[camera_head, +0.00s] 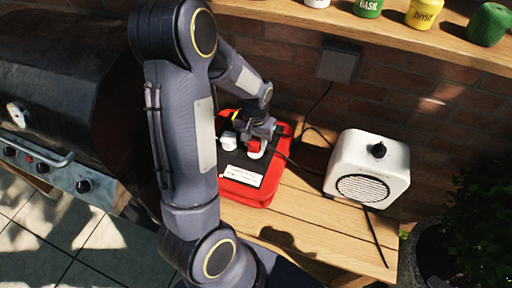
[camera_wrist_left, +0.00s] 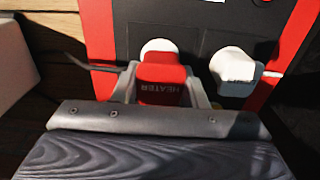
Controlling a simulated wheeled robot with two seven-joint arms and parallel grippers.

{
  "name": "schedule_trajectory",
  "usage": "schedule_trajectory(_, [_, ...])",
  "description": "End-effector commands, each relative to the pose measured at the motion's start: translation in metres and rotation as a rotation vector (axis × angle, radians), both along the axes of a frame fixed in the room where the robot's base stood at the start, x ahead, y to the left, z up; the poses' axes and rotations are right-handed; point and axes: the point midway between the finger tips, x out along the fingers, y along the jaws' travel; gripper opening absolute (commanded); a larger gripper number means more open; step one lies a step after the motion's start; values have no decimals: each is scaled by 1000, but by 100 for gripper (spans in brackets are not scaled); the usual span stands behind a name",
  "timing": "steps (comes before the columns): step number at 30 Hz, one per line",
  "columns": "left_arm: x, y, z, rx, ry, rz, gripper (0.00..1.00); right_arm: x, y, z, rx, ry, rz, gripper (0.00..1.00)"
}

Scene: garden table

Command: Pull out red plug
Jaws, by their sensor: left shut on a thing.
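The red plug (camera_head: 254,147) is at the right part of a red and black power box (camera_head: 246,190) on the wooden table. In the left wrist view the red plug (camera_wrist_left: 162,82) bears the word "HEATER" and sits over a white round socket. My left gripper (camera_head: 259,135) is shut on the red plug, with a finger on each side of it in the wrist view (camera_wrist_left: 165,85). Whether the plug is fully seated cannot be told. A white plug (camera_wrist_left: 236,68) sits beside it. My right gripper is not in view.
A white heater (camera_head: 369,168) stands to the right on the table, with dark cords near it. A grill (camera_head: 60,90) is at the left. A shelf (camera_head: 400,35) with several pots runs above. A potted plant (camera_head: 478,215) is at the right.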

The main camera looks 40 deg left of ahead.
Motion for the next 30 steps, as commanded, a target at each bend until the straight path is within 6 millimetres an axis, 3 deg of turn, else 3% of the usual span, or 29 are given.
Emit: schedule_trajectory(30, [0,0,35,0,0,0,3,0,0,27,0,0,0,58])
